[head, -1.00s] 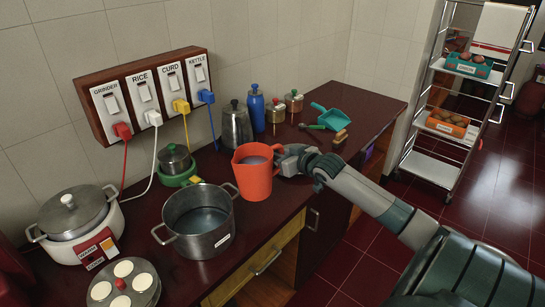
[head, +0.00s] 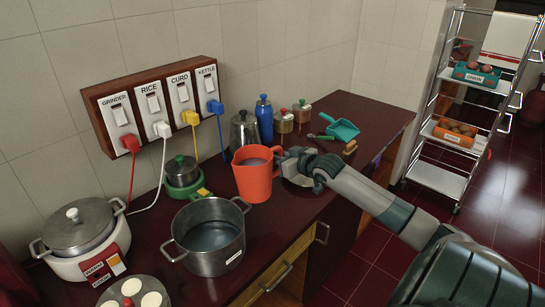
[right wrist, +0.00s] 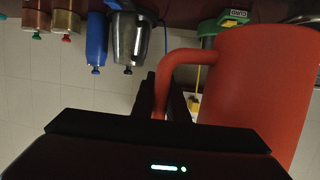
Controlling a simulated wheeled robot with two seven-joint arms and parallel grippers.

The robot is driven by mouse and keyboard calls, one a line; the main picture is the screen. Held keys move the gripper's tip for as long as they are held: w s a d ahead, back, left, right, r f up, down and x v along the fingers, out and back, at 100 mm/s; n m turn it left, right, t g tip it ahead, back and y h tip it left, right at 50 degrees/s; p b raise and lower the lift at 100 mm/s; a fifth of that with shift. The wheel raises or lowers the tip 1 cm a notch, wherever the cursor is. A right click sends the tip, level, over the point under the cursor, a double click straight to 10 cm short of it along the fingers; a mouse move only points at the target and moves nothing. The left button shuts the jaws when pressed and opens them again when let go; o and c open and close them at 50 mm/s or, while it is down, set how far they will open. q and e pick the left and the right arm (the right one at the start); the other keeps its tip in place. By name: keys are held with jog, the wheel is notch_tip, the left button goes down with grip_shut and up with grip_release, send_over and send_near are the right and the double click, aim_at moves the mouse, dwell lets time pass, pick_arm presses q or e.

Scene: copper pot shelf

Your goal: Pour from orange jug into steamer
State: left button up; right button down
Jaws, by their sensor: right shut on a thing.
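The orange jug (head: 258,182) is upright, with liquid showing inside its mouth. It appears slightly above the counter, right of and behind the steel two-handled pot (head: 228,251), which I take as the steamer. The pot is open, with liquid in it; its label is too small to read. My right gripper (head: 283,160) is shut on the jug's handle, on the jug's right side. In the right wrist view the jug's red body (right wrist: 258,95) fills the right and its handle (right wrist: 172,75) runs down between the dark fingers. My left gripper is not in view.
A lidded cooker (head: 80,235) and a plate of white cakes (head: 133,297) stand left of the pot. A green-based grinder (head: 182,172), steel jar (head: 244,130), blue bottle (head: 264,118) and canisters line the wall.

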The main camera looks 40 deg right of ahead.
aim_at(258, 154)
jog(key=shift+n, duration=0.8)
jog(key=a+r, duration=0.1)
jog(key=a, duration=0.1)
jog(key=a+r, duration=0.1)
jog(key=a, duration=0.1)
jog(key=a+p, duration=0.1)
jog(key=a, duration=0.1)
jog(key=shift+w+r, duration=0.25)
jog(key=shift+r, duration=0.15)
jog(key=shift+a+r+h, duration=0.2)
jog(key=shift+r+h, duration=0.1)
jog(key=shift+h, duration=0.1)
jog(key=shift+d+r+n+h+b, duration=0.2)
jog(key=shift+r+n+h+b, duration=0.25)
jog(key=shift+r+n, duration=0.45)
jog(key=shift+r, duration=0.15)
